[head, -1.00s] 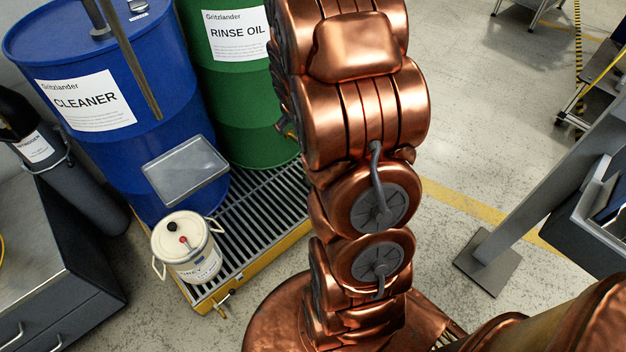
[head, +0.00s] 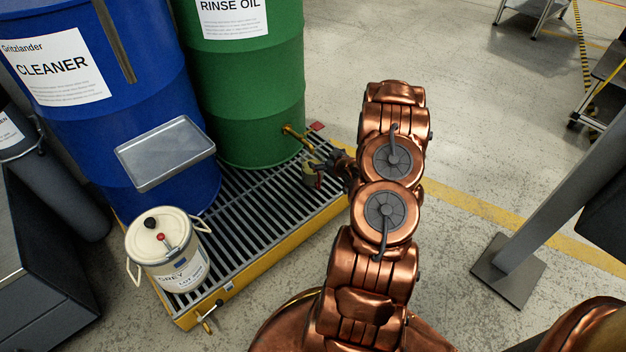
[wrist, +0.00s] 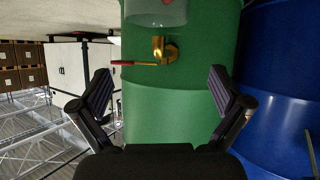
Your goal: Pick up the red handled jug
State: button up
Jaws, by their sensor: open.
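A small translucent vessel (head: 311,176), which looks like the jug, is below the brass tap of the green drum (head: 250,120) in the head view. A bit of red shows at its side, too small to make out. In the wrist view, the clear end of a vessel (wrist: 155,12) is cut off by the top edge, beside the brass tap (wrist: 162,49) with its red lever (wrist: 135,63). My gripper (head: 338,166) is close to the vessel's right side. In the wrist view my gripper (wrist: 161,88) is open and empty, its fingers apart in front of the green drum.
A blue drum (head: 150,90) with a metal tray (head: 165,152) stands left of the green one. A white canister (head: 165,235) stands on the yellow-edged grate (head: 265,255). A grey post (head: 550,205) stands at right. Floor between is clear.

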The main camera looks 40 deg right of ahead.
jog(key=t+b, duration=0.2)
send_near(314, 172)
notch_tip(314, 172, up, 3)
jog(key=w+d, duration=0.2)
jog(key=w+d+f+m+b, duration=0.1)
jog(key=w+f+b, duration=0.1)
jog(key=w, duration=0.6)
jog(key=shift+d+b, duration=0.4)
jog(key=shift+b, duration=0.3)
jog(key=c, duration=1.5)
jog(key=shift+c, duration=0.5)
